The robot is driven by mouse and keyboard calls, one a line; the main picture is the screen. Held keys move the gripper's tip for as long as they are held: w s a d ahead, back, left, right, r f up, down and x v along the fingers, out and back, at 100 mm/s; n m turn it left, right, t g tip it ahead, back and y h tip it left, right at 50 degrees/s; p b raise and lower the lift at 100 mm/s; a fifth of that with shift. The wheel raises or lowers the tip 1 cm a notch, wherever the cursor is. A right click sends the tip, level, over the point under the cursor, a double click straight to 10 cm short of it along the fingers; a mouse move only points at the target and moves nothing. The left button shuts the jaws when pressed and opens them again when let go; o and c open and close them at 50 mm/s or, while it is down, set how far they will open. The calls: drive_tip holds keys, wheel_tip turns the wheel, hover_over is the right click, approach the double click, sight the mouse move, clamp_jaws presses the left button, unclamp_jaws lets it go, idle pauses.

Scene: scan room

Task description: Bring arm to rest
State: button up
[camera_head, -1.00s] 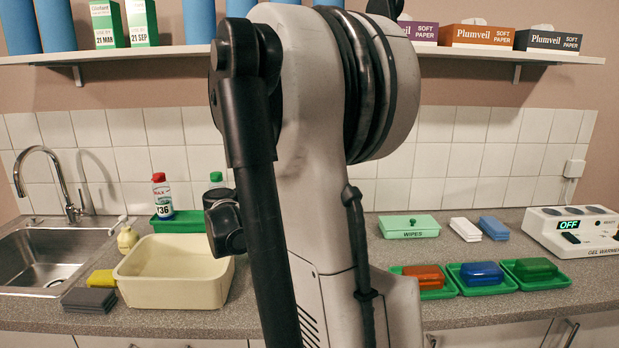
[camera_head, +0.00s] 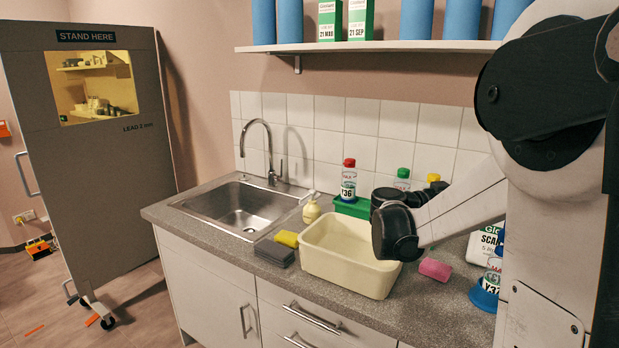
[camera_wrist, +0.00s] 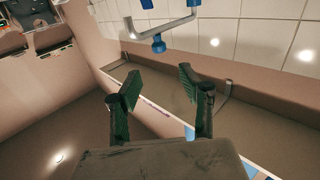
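My arm (camera_head: 460,208) fills the right of the head view. A pale link with black joints slants down and left, its black end over the right part of the cream basin on the counter. My gripper's fingers do not show clearly in the head view. In the wrist view my gripper (camera_wrist: 159,88) is open, its two dark green finger pads well apart with nothing between them. The wrist view is steeply tilted, with white tiles, a rail with blue parts and a pale edge beyond the fingers.
The counter carries a sink (camera_head: 240,207), a cream basin (camera_head: 335,270), a yellow sponge (camera_head: 287,239), a pink roll (camera_head: 435,269) and bottles such as one with a red cap (camera_head: 349,181). A shelf (camera_head: 360,47) runs above. A grey lead screen (camera_head: 100,160) stands left, with open floor before the cabinets.

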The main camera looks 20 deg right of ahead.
drive_tip(key=shift+r, duration=0.1)
drive_tip(key=w+a+r+n+t, duration=0.7)
drive_tip(key=w+a+r+t, duration=0.3)
drive_tip(key=t, duration=0.3)
drive_tip(key=w+a+r+n+t+y, duration=0.1)
drive_tip(key=a+r+n+t+y, duration=0.1)
drive_tip(key=a+n+t+y, duration=1.2)
drive_tip(key=s+a+f+g+y, duration=0.2)
drive_tip(key=s+a+f+g, duration=0.3)
drive_tip(key=a, duration=0.3)
drive_tip(key=s+a+f+g+y, duration=0.3)
drive_tip(key=a+f+g, duration=0.2)
drive_tip(key=a+f, duration=0.3)
drive_tip(key=s+a+f+m+g+h, duration=0.1)
drive_tip(key=s+f+g, duration=0.6)
drive_tip(key=s+f, duration=0.4)
drive_tip(key=s, duration=0.4)
drive_tip(key=shift+s+a+f, duration=0.15)
drive_tip(key=shift+a+f, duration=0.1)
drive_tip(key=shift+a, duration=0.1)
